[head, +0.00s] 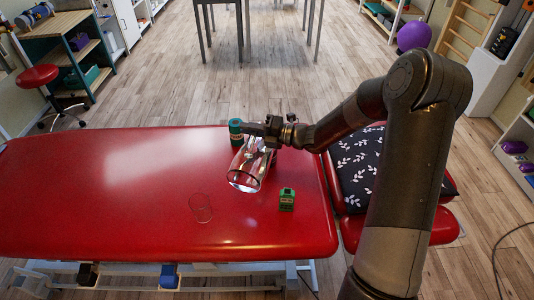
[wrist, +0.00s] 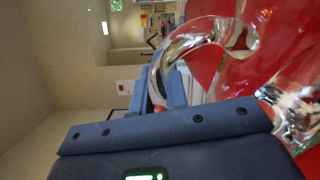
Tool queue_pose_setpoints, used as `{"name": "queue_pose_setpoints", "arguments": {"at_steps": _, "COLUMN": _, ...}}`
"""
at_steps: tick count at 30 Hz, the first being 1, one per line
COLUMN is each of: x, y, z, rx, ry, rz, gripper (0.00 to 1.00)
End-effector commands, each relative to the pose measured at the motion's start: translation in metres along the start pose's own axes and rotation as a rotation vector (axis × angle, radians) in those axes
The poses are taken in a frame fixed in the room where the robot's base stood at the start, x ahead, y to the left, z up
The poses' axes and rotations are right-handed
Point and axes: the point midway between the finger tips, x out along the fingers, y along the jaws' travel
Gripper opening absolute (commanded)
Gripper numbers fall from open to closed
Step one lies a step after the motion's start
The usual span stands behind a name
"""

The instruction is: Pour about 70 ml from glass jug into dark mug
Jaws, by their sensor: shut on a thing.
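The clear glass jug (head: 247,170) is in my gripper (head: 270,130) above the red treatment table. It looks tilted, its wide end towards the lower left of the head view. In the wrist view the jug's curved handle (wrist: 200,38) lies at the fingers of my gripper (wrist: 174,88), which is shut on it. I cannot tell how much liquid the jug holds. A clear glass (head: 201,208) stands on the table to the lower left of the jug. I cannot make out a dark mug in either view.
A teal cylindrical container (head: 236,130) is just behind the jug, partly hidden. A small green box (head: 287,199) sits to the jug's lower right. A dark leaf-patterned pillow (head: 360,165) lies on the right end section. The left part of the red table (head: 100,190) is clear.

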Motion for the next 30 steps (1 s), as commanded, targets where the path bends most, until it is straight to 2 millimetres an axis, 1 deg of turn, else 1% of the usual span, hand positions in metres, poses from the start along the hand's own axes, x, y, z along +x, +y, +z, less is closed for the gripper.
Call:
{"name": "queue_pose_setpoints", "arguments": {"at_steps": 22, "x": 0.0, "y": 0.003, "z": 0.005, "rx": 0.026, "ry": 0.0, "rz": 0.005, "gripper": 0.0}}
{"name": "queue_pose_setpoints", "arguments": {"at_steps": 25, "x": 0.001, "y": 0.001, "z": 0.0, "rx": 0.003, "ry": 0.0, "rz": 0.002, "gripper": 0.0}}
{"name": "queue_pose_setpoints", "arguments": {"at_steps": 30, "x": 0.002, "y": -0.004, "z": -0.017, "rx": -0.091, "ry": -0.004, "rz": -0.006, "gripper": 0.0}}
